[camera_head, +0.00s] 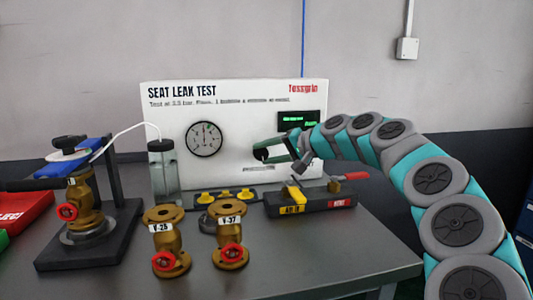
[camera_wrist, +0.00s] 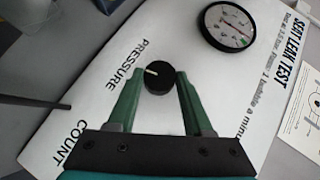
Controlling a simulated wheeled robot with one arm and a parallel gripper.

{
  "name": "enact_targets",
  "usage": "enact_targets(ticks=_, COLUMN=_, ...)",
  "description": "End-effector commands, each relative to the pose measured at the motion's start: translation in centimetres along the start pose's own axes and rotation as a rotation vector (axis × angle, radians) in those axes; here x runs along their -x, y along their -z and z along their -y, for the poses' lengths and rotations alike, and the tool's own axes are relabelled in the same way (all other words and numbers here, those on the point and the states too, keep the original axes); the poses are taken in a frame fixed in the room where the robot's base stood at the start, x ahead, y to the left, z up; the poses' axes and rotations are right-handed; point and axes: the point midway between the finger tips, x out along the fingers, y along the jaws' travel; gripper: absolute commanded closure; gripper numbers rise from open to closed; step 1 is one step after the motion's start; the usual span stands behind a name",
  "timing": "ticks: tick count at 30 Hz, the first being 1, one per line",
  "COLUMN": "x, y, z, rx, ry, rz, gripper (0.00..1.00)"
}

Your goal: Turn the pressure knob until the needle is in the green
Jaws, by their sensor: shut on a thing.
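The black pressure knob (camera_wrist: 158,77) has a white pointer line and sits on the white panel beside the word PRESSURE in the wrist view. My gripper (camera_wrist: 155,85) has its green fingers on both sides of the knob, shut on it. In the head view my gripper (camera_head: 265,153) reaches the panel from the right and partly covers the knob. The round gauge (camera_head: 205,139) is on the panel left of the knob. The gauge also shows in the wrist view (camera_wrist: 228,27), tilted.
The white SEAT LEAK TEST panel (camera_head: 165,120) has a small lit display (camera_head: 298,121). On the grey table stand brass valves V-25 (camera_head: 166,240) and V-37 (camera_head: 229,240), a clear bottle (camera_head: 163,172), a clamp stand (camera_head: 110,220) and a block with levers (camera_head: 310,200).

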Motion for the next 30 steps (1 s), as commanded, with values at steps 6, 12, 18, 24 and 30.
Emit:
enact_targets(ticks=6, x=-0.02, y=0.03, z=-0.11, rx=-0.029, ry=0.029, rz=-0.001, gripper=1.0)
enact_targets(ticks=12, x=-0.02, y=0.03, z=-0.12, rx=-0.034, ry=0.034, rz=-0.001, gripper=1.0)
enact_targets(ticks=18, x=-0.02, y=0.03, z=-0.12, rx=-0.033, ry=0.033, rz=-0.001, gripper=1.0)
enact_targets(ticks=24, x=-0.01, y=0.02, z=-0.11, rx=-0.033, ry=0.033, rz=0.0, gripper=0.3)
enact_targets(ticks=30, x=-0.01, y=0.0, z=-0.1, rx=-0.033, ry=0.033, rz=0.0, gripper=0.19)
